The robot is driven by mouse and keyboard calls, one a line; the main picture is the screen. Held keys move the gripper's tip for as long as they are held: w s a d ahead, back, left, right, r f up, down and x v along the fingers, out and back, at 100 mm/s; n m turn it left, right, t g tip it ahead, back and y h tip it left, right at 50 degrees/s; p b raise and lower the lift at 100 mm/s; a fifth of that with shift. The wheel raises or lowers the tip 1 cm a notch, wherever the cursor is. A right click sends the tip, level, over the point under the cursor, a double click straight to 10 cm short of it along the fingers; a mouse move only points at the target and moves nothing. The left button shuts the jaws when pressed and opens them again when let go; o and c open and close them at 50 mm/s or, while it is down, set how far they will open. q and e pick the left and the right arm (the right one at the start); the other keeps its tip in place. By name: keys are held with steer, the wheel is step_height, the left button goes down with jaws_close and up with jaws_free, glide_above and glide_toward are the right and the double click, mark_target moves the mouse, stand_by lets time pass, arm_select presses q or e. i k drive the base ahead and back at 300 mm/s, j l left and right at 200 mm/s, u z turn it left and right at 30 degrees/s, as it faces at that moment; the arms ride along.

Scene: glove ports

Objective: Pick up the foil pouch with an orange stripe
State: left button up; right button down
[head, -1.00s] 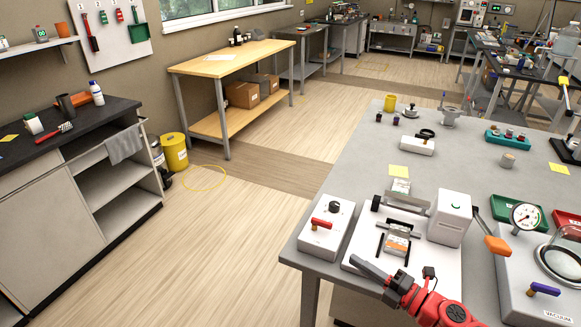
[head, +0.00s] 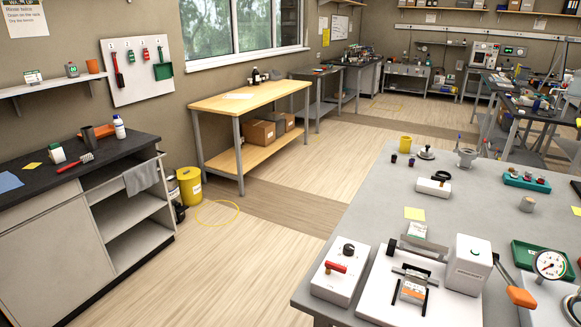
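The foil pouch with an orange stripe (head: 412,291) lies on the white base plate (head: 375,300) of a bench device at the front of the grey table. It sits between two dark slots or rails, under a grey cross bar. Neither of my grippers is in view now.
A control box with a red lever (head: 340,272) stands left of the pouch. A white block housing (head: 468,265) and an orange-handled lever (head: 520,296) stand to its right. A pressure gauge (head: 549,264) and a green tray (head: 537,258) are farther right.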

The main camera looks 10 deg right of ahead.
mark_target(415, 284)
steer(key=z, duration=1.2)
